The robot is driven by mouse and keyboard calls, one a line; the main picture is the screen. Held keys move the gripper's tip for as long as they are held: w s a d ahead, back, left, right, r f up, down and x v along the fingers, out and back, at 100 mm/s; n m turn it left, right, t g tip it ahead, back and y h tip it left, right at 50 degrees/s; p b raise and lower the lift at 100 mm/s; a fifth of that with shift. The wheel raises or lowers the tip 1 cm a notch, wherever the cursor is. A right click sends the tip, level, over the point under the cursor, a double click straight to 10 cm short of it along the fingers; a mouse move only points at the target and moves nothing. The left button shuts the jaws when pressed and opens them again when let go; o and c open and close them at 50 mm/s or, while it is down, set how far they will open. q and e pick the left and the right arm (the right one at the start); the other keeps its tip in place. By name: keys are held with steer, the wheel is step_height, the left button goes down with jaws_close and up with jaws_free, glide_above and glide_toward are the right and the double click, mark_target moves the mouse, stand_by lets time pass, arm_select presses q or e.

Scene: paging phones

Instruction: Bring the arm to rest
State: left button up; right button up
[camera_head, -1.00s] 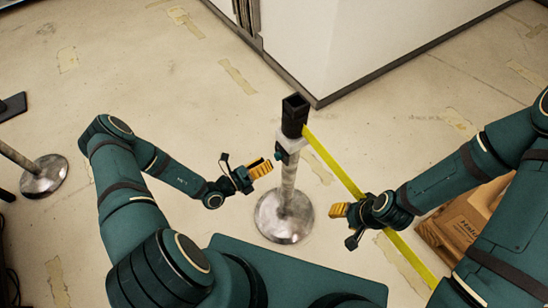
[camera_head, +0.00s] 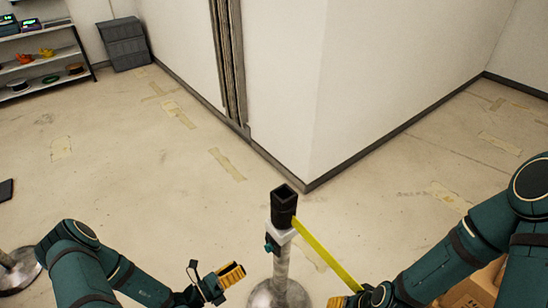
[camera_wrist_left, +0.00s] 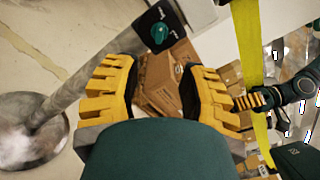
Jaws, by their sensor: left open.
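My left gripper (camera_head: 224,281) is low in the head view, left of the barrier post (camera_head: 281,264) and apart from it. In the left wrist view its yellow ribbed fingers (camera_wrist_left: 160,85) are spread with nothing between them. The post has a black square top, a white collar and a teal knob (camera_head: 271,243). The knob also shows in the left wrist view (camera_wrist_left: 160,33), beyond the left gripper's fingers. My right gripper (camera_head: 347,300) is cut by the bottom edge of the head view, beside the yellow belt (camera_head: 328,257). In the left wrist view the right gripper's fingers (camera_wrist_left: 249,100) are small and seen edge-on.
White walls (camera_head: 400,70) form a corner behind the post. Cardboard boxes (camera_head: 478,290) lie at the lower right, under my right arm. Another post base (camera_head: 18,270) stands at the left edge. A shelf (camera_head: 40,60) is at the far left. The floor between is clear.

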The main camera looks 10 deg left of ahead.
arm_select(q)
steer(key=s+d+m+g+y, duration=0.2)
steer(key=s+d+m+g, duration=0.15)
steer(key=m+g, duration=0.4)
steer(key=s+d+r+m+g+y, duration=0.1)
steer(key=s+d+m+g, duration=0.3)
steer(key=m, duration=0.7)
steer(key=s+d+m+g+y, duration=0.25)
steer(key=s+m+g, duration=0.3)
steer(key=m, duration=0.35)
steer(key=w+d+r+m+t+y, duration=0.1)
steer(key=w+d+r+m+t, duration=0.1)
steer(key=w+r+m+t, duration=0.2)
steer(key=w+m, duration=0.2)
steer(key=m, duration=0.2)
steer(key=shift+w+y, duration=0.2)
steer(key=shift+y, duration=0.15)
steer(key=shift+d+m, duration=0.15)
steer(key=shift+m, duration=0.1)
